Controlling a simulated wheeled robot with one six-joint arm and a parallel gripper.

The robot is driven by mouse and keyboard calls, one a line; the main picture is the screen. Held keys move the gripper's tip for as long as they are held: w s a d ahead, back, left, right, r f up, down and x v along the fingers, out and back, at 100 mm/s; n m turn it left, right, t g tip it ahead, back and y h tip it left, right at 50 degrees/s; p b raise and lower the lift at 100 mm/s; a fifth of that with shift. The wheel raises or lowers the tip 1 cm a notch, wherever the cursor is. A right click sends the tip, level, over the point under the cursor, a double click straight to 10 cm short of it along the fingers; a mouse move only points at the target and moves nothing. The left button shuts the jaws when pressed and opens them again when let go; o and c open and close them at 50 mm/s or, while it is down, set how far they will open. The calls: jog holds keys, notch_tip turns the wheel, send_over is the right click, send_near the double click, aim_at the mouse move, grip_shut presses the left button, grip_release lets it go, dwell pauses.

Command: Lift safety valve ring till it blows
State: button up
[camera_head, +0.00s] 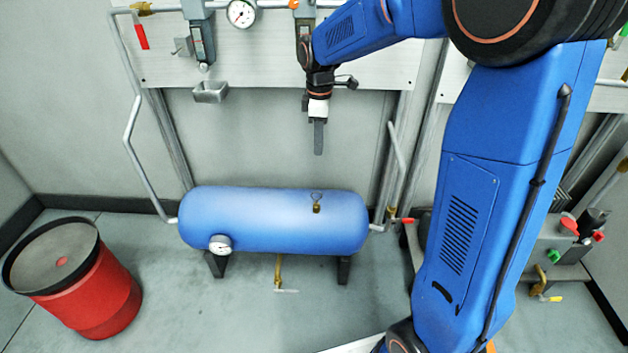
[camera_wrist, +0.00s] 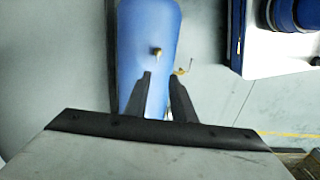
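The safety valve (camera_head: 316,208) is a small brass fitting on top of the blue tank (camera_head: 270,220), right of its middle. Its thin wire ring (camera_head: 317,196) stands above the brass body in the head view. In the wrist view the brass valve (camera_wrist: 156,51) shows just beyond my fingertips; the ring cannot be made out there. My gripper (camera_head: 319,152) points down above the valve, clear of it in the head view. In the wrist view my gripper (camera_wrist: 161,76) has its two dark fingers apart, with blue tank and nothing held between them.
A pressure gauge (camera_head: 220,244) sits on the tank's front left. A brass drain valve (camera_head: 279,270) hangs below the tank. Pipes and a wall panel (camera_head: 260,75) stand behind my gripper. A red drum (camera_head: 88,290) stands at left. The space around the safety valve is clear.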

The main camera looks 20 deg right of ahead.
jog(key=f, duration=1.2)
jog(key=w+f, duration=0.1)
jog(key=f, duration=0.4)
jog(key=shift+a+f, duration=0.1)
jog(key=shift+f, duration=0.3)
grip_shut()
dwell(0.8)
